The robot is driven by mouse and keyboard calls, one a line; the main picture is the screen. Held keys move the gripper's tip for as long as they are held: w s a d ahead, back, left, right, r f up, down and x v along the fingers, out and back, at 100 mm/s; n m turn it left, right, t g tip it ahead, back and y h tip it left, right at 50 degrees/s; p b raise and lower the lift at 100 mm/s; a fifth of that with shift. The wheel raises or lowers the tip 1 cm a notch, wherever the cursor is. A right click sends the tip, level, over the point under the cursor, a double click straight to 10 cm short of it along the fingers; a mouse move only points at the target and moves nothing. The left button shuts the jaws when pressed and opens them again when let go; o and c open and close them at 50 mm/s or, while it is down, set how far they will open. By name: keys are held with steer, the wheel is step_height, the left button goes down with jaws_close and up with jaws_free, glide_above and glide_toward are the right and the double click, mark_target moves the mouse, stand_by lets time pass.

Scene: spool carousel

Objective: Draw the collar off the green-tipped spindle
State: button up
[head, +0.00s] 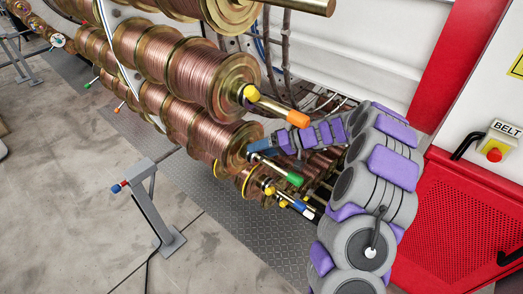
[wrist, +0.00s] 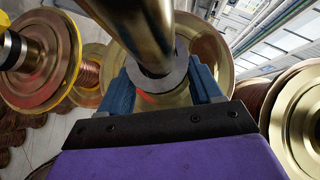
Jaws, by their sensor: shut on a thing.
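The green-tipped spindle (head: 275,169) sticks out from a copper-wound spool in the head view, with its green tip (head: 294,179) at the free end. In the wrist view the brass spindle (wrist: 140,30) comes from the top and passes through a dark grey collar (wrist: 181,66). My gripper (wrist: 163,82) has its blue fingers on both sides of the collar and is shut on it. The collar is still around the spindle. In the head view my gripper (head: 261,147) reaches in from the right, close to the spool face, and the collar is mostly hidden there.
An orange-tipped spindle (head: 280,108) lies just above my gripper, and a blue-tipped one (head: 302,207) below. Brass-flanged spools (head: 205,80) crowd the left. A grey stand (head: 155,205) is on the floor. A red cabinet (head: 455,220) stands at right.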

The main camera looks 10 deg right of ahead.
steer(key=shift+s+d+f+b, duration=0.1)
steer(key=shift+s+d+b, duration=0.3)
steer(key=shift+s, duration=0.35)
steer(key=shift+s+d+f+b, duration=0.15)
steer(key=shift+s+d+b, duration=0.2)
steer(key=shift+s+d, duration=0.25)
steer(key=shift+s+d+f+b, duration=0.1)
steer(key=shift+s+d+b, duration=0.25)
steer(key=shift+s, duration=0.5)
steer(key=shift+s+d+r+b, duration=0.1)
steer(key=shift+s+d+b, duration=0.3)
steer(key=shift+s+d, duration=0.3)
steer(key=shift+s+d+r+b, duration=0.1)
steer(key=shift+s+d+b, duration=0.3)
steer(key=shift+s, duration=0.45)
steer(key=shift+d, duration=0.1)
steer(key=s+d+b, duration=0.3)
steer(key=s+d, duration=0.2)
steer(key=s, duration=0.2)
steer(key=shift+d+r, duration=0.15)
steer(key=shift+r, duration=0.15)
steer(key=shift+s+d, duration=0.1)
steer(key=s+d, duration=0.1)
steer(key=s+d+b, duration=0.1)
steer(key=s, duration=0.1)
steer(key=shift+s+d, duration=0.2)
